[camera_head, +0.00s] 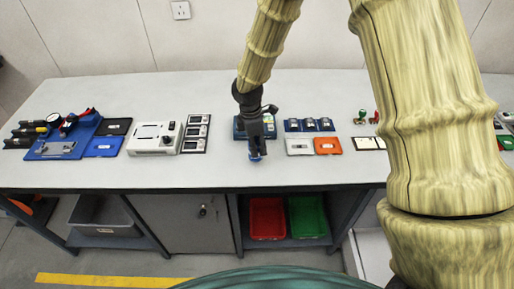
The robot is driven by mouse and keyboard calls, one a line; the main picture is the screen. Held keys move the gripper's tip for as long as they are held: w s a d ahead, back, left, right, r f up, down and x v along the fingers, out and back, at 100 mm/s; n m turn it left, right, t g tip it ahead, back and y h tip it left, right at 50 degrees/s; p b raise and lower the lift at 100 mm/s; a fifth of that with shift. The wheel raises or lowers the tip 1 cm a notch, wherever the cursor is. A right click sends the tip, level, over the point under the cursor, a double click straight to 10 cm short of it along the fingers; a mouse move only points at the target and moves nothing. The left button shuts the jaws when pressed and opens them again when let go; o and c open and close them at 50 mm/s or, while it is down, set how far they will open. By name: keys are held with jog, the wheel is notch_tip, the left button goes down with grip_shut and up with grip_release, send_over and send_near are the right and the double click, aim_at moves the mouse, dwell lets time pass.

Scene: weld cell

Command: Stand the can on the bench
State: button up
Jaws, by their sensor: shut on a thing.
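My gripper (257,148) points down over the bench (215,172), near its middle and towards the front edge. It is shut on a small blue thing (256,156), which I take to be the can. Only a bit of it shows at the fingertips; the fingers hide the rest. I cannot tell whether it touches the bench top or hangs just above it. No other can is clear in view.
A blue device (239,133) stands right behind my gripper. A white instrument (154,139) is to the left, an orange box (327,146) and a grey box (299,147) to the right. The bench front strip is clear. Red (267,218) and green bins (307,217) sit below.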

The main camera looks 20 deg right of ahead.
jog(key=shift+f+p, duration=0.9)
jog(key=shift+f, duration=0.85)
jog(key=shift+f, duration=0.15)
jog(key=o, duration=1.1)
jog(key=shift+o, duration=0.2)
jog(key=shift+w+a+r+b, duration=0.2)
jog(key=shift+r+b, duration=0.45)
jog(key=shift+r, duration=1.4)
jog(key=shift+s+a+r+b, duration=0.2)
jog(key=shift+r+b, duration=0.5)
jog(key=shift+r, duration=1.3)
jog(key=shift+w+a+r+b, duration=0.1)
jog(key=shift+a+r+b, duration=0.4)
jog(key=shift+r, duration=1.55)
jog(key=shift+d, duration=0.2)
